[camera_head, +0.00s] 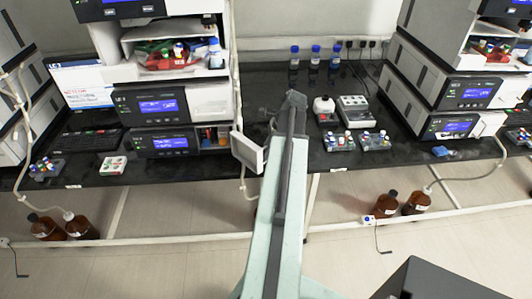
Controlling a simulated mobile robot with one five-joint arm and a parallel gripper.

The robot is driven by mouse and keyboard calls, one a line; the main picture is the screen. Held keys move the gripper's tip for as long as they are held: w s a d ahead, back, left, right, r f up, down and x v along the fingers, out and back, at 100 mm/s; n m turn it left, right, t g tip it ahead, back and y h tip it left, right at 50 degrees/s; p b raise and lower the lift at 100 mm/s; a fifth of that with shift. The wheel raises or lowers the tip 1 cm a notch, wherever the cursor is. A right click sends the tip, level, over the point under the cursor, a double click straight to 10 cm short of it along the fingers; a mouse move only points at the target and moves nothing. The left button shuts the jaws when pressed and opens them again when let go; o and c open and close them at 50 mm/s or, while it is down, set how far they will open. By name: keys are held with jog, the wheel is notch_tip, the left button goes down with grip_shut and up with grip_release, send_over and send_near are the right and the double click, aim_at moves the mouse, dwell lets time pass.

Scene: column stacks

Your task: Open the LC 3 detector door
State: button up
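Two instrument stacks stand on the black bench, and I cannot read which is LC 3. In the left stack, a middle module (150,106) has a blue screen and a pale front panel (209,100) that looks shut. The module below it (162,144) shows an opening with small coloured items (214,136). A pale square panel, like a door swung out (247,153), stands at its right end. The right stack has an upper module (466,94) and a lower module (447,127). My arm reaches up the middle. I cannot make out my gripper's fingers.
Small vial racks (375,140), a white-topped device (323,107) and blue-capped bottles (315,58) stand between the stacks. A keyboard (88,143) lies at left. Brown bottles (387,203) stand on the floor below. Tubes hang near both stacks.

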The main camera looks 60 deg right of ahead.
dwell(0.3)
jog(key=p+v, duration=0.7)
jog(key=v, duration=0.1)
jog(key=shift+a+f, duration=0.1)
